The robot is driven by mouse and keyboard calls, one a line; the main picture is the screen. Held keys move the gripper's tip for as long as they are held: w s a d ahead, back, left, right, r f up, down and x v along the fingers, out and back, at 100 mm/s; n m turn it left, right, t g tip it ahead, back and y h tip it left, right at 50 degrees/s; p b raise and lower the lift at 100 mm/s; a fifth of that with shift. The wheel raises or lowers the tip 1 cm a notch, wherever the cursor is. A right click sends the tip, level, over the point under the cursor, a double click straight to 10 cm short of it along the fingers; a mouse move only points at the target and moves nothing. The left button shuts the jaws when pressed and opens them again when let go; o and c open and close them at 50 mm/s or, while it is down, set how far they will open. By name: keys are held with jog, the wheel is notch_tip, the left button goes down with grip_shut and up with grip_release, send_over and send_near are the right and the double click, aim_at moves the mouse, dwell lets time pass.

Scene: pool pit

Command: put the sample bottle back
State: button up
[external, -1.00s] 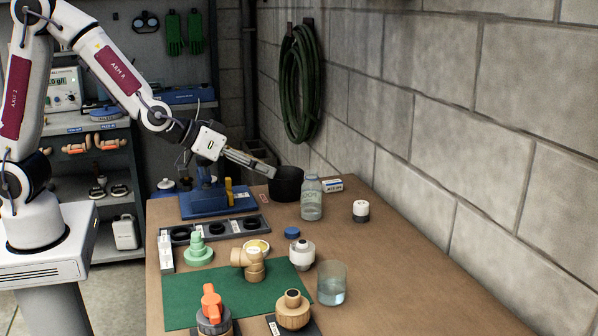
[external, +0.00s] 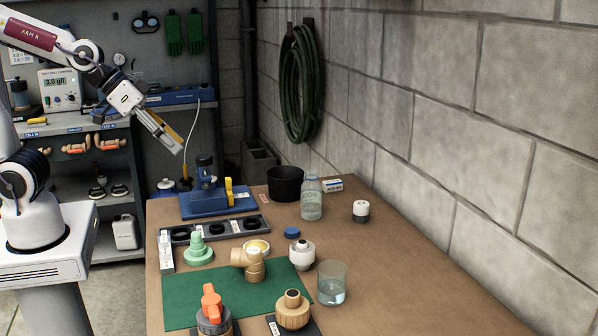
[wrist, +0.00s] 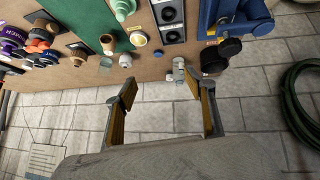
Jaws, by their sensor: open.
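The sample bottle (external: 311,202), clear glass with a pale cap, stands upright on the brown bench beside the black cup (external: 285,184), near the block wall. My gripper (external: 176,148) is open and empty, raised above and left of the blue clamp stand, well away from the bottle. In the wrist view my gripper (wrist: 166,90) has its two fingers spread, with nothing between them.
The blue clamp stand (external: 211,199) and the dark ring tray (external: 246,226) stand on the bench's left side. A glass beaker (external: 331,284), fittings and a green mat (external: 180,290) lie nearer. A white-and-dark cap (external: 361,211) stands right of the bottle. The right bench is clear.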

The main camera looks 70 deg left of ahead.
jog(key=s+a+g+y, duration=0.1)
jog(key=s+a, duration=0.2)
jog(key=s, duration=0.4)
jog(key=s+a+g, duration=0.1)
jog(key=s+a, duration=0.2)
jog(key=s, duration=0.5)
jog(key=shift+s+f+y, duration=0.2)
jog(key=shift+f+y, duration=0.15)
jog(key=shift+y, duration=0.05)
